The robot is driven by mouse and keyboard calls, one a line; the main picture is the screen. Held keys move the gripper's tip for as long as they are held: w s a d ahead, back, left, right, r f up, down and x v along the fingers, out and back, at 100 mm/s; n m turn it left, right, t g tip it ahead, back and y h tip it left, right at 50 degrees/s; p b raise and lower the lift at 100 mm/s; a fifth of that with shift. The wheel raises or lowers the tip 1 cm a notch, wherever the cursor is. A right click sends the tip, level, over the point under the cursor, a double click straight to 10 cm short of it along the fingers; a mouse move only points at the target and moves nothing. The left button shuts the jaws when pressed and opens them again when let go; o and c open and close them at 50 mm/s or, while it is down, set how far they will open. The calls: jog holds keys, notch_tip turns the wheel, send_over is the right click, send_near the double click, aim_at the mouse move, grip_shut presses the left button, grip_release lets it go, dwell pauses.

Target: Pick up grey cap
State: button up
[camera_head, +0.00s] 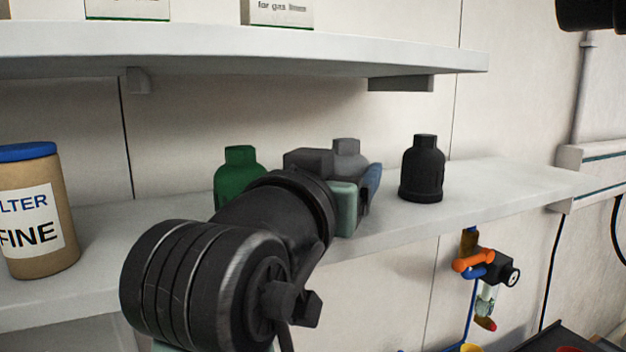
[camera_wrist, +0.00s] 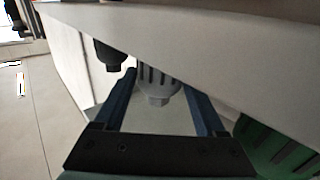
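The grey cap (camera_head: 347,158) stands on the lower shelf, mostly hidden behind my wrist and gripper. It also shows in the wrist view (camera_wrist: 158,80), its ribbed body and narrow knob between my two dark blue fingers. My gripper (camera_wrist: 161,84) is open, with a finger on each side of the cap. I see gaps beside the knob, but cannot tell whether the fingertips touch the body. In the head view my gripper (camera_head: 360,185) is at the shelf's front, partly hiding the cap.
A green cap (camera_head: 238,172) stands left of the grey one and a black cap (camera_head: 423,170) right of it, both on the lower shelf (camera_head: 500,185). A filter canister (camera_head: 32,215) stands far left. The upper shelf (camera_head: 250,50) overhangs, carrying boxes (camera_head: 278,12).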

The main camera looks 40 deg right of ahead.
jog(key=c, duration=1)
jog(key=shift+o, duration=0.2)
jog(key=shift+r, duration=0.2)
